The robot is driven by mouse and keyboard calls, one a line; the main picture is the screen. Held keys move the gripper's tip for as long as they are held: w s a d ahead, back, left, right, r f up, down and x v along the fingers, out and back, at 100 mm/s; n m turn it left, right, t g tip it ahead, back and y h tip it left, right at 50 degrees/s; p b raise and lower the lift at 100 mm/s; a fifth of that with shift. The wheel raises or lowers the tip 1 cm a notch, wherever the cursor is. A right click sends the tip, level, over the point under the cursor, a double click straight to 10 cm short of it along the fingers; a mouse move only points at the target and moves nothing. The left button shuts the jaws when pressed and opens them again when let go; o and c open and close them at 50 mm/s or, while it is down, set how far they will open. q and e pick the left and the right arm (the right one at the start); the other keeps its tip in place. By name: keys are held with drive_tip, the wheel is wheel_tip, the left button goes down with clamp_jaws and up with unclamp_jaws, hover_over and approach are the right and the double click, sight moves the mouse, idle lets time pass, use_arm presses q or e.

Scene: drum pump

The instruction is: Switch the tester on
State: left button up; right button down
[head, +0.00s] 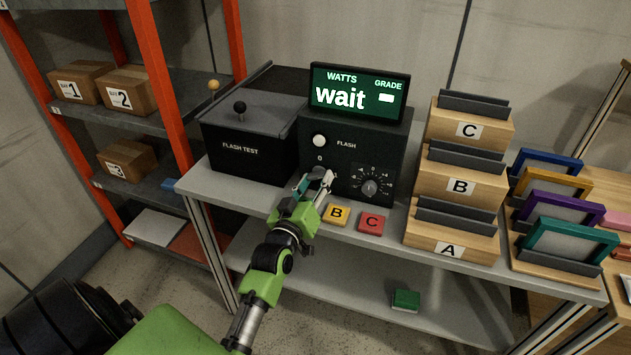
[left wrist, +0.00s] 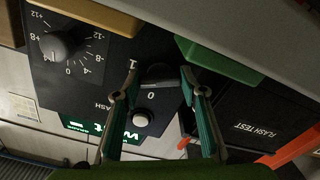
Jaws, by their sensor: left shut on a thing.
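The tester (head: 387,145) is a black box with a white round button (head: 319,141), a dial (head: 370,187) and a switch marked 0 and 1. Its screen (head: 357,97) is lit and reads "WATTS", "GRADE" and "wait". My left gripper (head: 316,182) is at the lower left of the tester's front and hides the switch in the head view. In the left wrist view, the dark switch (left wrist: 158,74) lies between the two fingers of my left gripper (left wrist: 158,86), which is shut on it. The white button (left wrist: 142,117) is beside it. My right gripper is not in view.
A black flash test box (head: 245,140) with a ball-topped lever stands left of the tester. Yellow B (head: 337,214) and red C (head: 371,223) blocks lie in front; a green block (left wrist: 220,58) is near my fingers. Wooden racks (head: 455,185) stand at right.

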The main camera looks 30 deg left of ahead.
use_arm(q)
drive_tip(key=m+p, duration=0.2)
drive_tip(key=shift+r+m, duration=0.3)
drive_tip(key=shift+m, duration=0.1)
drive_tip(key=shift+a+f+m+p, duration=0.1)
drive_tip(key=shift+m+p, duration=0.35)
drive_tip(key=shift+m, duration=0.25)
drive_tip(key=shift+f+m, duration=0.15)
drive_tip(key=shift+m, duration=0.45)
drive_tip(key=o, duration=1.1)
drive_tip(key=shift+o, duration=0.2)
